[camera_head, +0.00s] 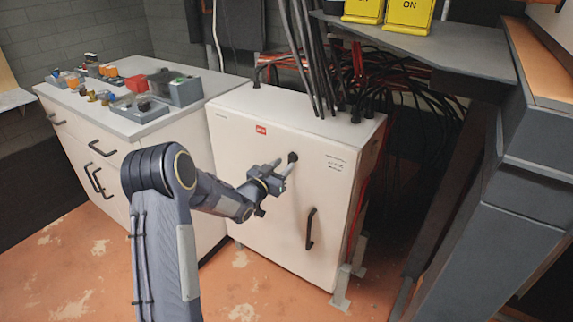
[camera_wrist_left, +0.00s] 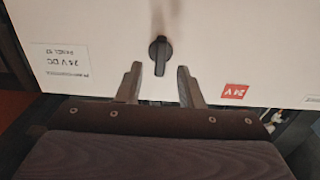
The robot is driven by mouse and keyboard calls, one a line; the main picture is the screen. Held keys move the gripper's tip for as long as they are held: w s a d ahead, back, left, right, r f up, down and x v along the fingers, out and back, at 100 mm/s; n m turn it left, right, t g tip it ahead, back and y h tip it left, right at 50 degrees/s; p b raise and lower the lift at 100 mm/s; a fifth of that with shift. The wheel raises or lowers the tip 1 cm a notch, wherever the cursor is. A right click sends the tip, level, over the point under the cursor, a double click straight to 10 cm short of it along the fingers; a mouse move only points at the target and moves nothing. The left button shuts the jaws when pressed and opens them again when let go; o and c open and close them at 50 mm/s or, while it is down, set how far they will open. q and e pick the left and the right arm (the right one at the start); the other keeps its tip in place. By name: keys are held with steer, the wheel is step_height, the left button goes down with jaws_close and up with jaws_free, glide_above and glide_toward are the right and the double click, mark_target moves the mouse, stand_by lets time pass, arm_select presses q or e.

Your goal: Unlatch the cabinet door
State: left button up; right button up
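The white cabinet (camera_head: 262,170) stands in the middle of the head view, with its door shut. A small dark latch knob (camera_head: 292,157) sits high on the door. A black bar handle (camera_head: 310,228) is lower, toward the right edge. In the left wrist view the latch (camera_wrist_left: 160,55) is a dark knob with a straight grip bar, standing in line between the fingers and just beyond their tips. My left gripper (camera_head: 282,172) is open in front of the latch; its two fingers (camera_wrist_left: 159,82) are apart with nothing between them. My right gripper is not in view.
A white drawer unit (camera_head: 95,150) with several switches and electrical parts on top stands to the left. Black cables (camera_head: 305,60) enter the cabinet top. A grey shelf (camera_head: 440,50) with yellow boxes overhangs at upper right. Orange floor is clear in front.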

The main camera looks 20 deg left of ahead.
mark_target(295, 153)
arm_select(q)
steer(key=shift+w+d, duration=0.2)
steer(key=shift+w, duration=1.1)
jaws_close()
